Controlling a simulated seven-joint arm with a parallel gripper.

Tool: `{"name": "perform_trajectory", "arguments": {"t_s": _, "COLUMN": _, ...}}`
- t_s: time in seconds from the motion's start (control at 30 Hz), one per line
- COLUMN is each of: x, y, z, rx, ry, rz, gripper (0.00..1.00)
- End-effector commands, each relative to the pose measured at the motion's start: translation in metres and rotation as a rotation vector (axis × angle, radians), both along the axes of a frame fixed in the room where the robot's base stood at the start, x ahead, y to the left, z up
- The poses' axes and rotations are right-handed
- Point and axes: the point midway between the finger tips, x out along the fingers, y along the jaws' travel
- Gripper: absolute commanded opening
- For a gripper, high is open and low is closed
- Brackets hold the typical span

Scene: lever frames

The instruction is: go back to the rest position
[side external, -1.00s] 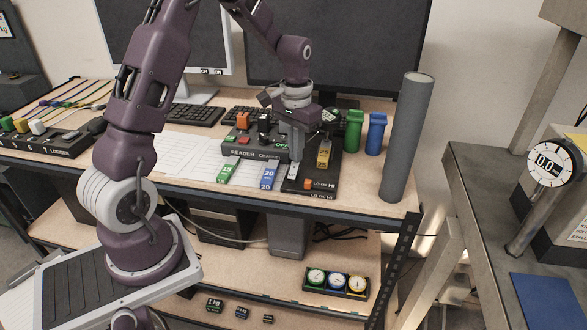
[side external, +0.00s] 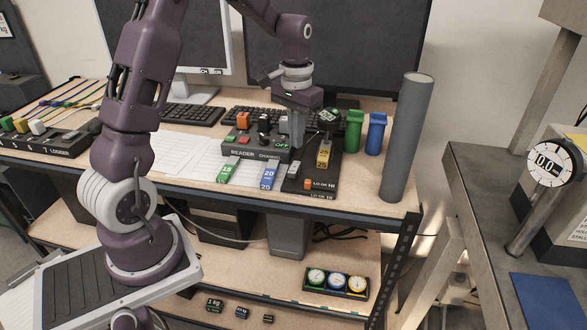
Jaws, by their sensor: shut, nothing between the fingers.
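My gripper (side external: 297,143) is shut and empty. It points down above the rear of the lever panel, and its fingertips are close to the grey reader box (side external: 240,146) and the dark lever panel (side external: 318,172). From this angle I cannot tell whether the fingertips touch anything. The lever panel has a yellow handle marked 25 (side external: 324,154), a grey-white handle (side external: 293,170) and an orange button (side external: 308,184). A blue handle marked 20 (side external: 269,176) and a green handle marked 15 (side external: 228,170) lie left of it.
A green canister (side external: 354,131), a blue canister (side external: 376,134) and a tall grey cylinder (side external: 407,135) stand on the right of the bench. Keyboards (side external: 194,115) and monitors (side external: 340,45) are behind. White papers (side external: 182,152) lie flat left of the reader box.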

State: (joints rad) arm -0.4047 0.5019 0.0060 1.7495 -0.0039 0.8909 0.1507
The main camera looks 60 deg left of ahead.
Motion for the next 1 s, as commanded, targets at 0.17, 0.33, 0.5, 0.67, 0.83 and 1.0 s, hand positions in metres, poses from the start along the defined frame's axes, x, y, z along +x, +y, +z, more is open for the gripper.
{"name": "perform_trajectory", "arguments": {"t_s": 0.17, "x": 0.001, "y": 0.0, "z": 0.017, "rx": 0.001, "ry": -0.002, "rz": 0.0, "gripper": 0.0}}
{"name": "perform_trajectory", "arguments": {"t_s": 0.33, "x": 0.0, "y": 0.0, "z": 0.023, "rx": 0.0, "ry": -0.001, "rz": 0.0, "gripper": 0.0}}
{"name": "perform_trajectory", "arguments": {"t_s": 0.5, "x": 0.0, "y": 0.0, "z": 0.023, "rx": 0.0, "ry": -0.001, "rz": 0.0, "gripper": 0.0}}
{"name": "perform_trajectory", "arguments": {"t_s": 0.67, "x": -0.018, "y": -0.028, "z": 0.06, "rx": 0.023, "ry": -0.061, "rz": -0.034, "gripper": 0.0}}
{"name": "perform_trajectory", "arguments": {"t_s": 0.83, "x": -0.1, "y": -0.103, "z": 0.127, "rx": 0.063, "ry": -0.24, "rz": -0.133, "gripper": 0.0}}
{"name": "perform_trajectory", "arguments": {"t_s": 1.0, "x": -0.187, "y": -0.146, "z": 0.138, "rx": 0.071, "ry": -0.402, "rz": -0.216, "gripper": 0.0}}
